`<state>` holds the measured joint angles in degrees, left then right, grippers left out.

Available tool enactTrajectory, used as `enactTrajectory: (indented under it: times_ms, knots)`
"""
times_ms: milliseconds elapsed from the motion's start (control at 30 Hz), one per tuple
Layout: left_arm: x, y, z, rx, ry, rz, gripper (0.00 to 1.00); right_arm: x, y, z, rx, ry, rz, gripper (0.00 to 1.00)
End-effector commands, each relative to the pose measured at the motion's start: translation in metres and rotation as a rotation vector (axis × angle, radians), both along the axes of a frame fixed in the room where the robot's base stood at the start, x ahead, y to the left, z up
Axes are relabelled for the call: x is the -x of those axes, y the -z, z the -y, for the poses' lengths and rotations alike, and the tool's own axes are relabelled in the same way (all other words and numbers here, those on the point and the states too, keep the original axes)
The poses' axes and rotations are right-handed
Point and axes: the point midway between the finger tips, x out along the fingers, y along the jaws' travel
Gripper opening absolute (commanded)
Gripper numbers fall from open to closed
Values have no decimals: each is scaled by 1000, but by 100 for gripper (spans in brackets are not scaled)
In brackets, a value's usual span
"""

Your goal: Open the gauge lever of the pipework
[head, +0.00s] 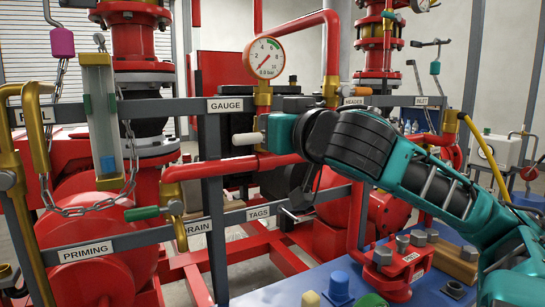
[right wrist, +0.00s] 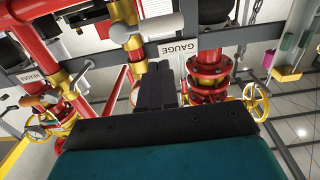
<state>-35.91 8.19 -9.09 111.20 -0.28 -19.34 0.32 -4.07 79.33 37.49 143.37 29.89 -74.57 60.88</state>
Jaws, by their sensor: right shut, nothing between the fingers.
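The gauge lever (head: 247,138) has a white grip that sticks out level to the left, crosswise to its upright pipe below the round gauge (head: 264,58). The "GAUGE" label (head: 226,105) is just left of the pipe. In the right wrist view the scene looks upside down, with the white lever (right wrist: 155,27) beside its brass valve (right wrist: 125,36). My right gripper's black fingers (right wrist: 160,70) are shut and empty, apart from the lever in that picture. My left gripper is not in view.
A green-gripped lever (head: 142,213) is at the lower left by the "DRAIN" label (head: 193,227). A glass tube (head: 101,115) and a hanging chain (head: 130,150) are left of it. Grey label rails cross the front. A blue bench (head: 290,297) lies below.

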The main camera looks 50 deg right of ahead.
Motion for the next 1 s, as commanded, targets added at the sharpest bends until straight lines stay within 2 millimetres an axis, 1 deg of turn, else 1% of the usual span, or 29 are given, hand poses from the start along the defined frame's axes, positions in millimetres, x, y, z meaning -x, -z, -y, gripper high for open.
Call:
enactTrajectory:
  times_ms: [33,100,267,567,633,1000]
  knots:
    - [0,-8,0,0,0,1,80,-2,-3,0,-2,0,-4,0]
    - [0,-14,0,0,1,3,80,-4,-3,1,-2,-1,-4,0]
    - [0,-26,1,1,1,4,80,-8,-2,2,-1,0,-4,0]
    - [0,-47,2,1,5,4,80,-28,-1,8,3,0,-9,0]
    - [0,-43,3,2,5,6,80,-32,1,10,4,0,-3,0]
    - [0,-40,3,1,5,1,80,-57,1,18,4,0,-3,0]
